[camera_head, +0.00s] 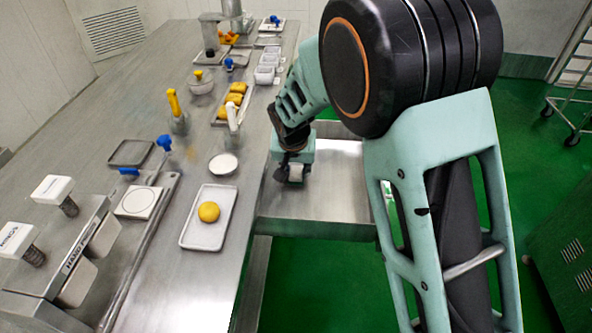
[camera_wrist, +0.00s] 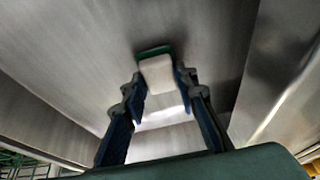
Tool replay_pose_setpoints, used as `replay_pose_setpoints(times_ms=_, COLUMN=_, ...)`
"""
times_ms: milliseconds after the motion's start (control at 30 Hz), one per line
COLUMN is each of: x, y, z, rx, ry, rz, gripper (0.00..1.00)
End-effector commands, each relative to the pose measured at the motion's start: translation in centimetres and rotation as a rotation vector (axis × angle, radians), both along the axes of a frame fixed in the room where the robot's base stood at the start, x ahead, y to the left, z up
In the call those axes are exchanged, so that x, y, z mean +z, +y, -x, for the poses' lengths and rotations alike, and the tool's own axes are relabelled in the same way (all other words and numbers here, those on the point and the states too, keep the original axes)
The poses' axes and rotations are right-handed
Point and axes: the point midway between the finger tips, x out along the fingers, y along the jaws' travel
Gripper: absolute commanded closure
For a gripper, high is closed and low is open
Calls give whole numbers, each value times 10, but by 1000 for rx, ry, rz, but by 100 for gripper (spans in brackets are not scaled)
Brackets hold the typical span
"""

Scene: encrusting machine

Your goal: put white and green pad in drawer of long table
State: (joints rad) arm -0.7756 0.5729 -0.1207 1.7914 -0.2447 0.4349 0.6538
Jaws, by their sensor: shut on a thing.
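The white and green pad (camera_wrist: 157,75) is between the fingertips of my gripper (camera_wrist: 159,88) in the wrist view, its white face towards the camera and a green edge at the far end. The open drawer (camera_head: 335,205) juts out from the right side of the long table (camera_head: 205,262). The pad is over the left part of the drawer; I cannot tell whether it touches the drawer floor.
On the long table, a white tray (camera_head: 186,232) with a yellow bun (camera_head: 209,212) lies near the drawer. A white round dish (camera_head: 223,164) and a tray of yellow pieces (camera_head: 246,91) lie farther back. The rest of the drawer floor in view is bare. Green floor lies beyond it.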

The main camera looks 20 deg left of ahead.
Motion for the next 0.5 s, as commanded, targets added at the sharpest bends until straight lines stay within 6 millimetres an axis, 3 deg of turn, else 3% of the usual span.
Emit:
replay_pose_setpoints(times_ms=167, x=-4, y=0, z=0, rx=0, ry=1, rz=0, gripper=96)
replay_pose_setpoints(times_ms=200, x=-4, y=0, z=0, rx=0, ry=1, rz=0, gripper=72)
replay_pose_setpoints(times_ms=367, x=-3, y=0, z=0, rx=0, ry=1, rz=0, gripper=56)
replay_pose_setpoints(times_ms=500, x=-3, y=0, z=0, rx=0, ry=1, rz=0, gripper=56)
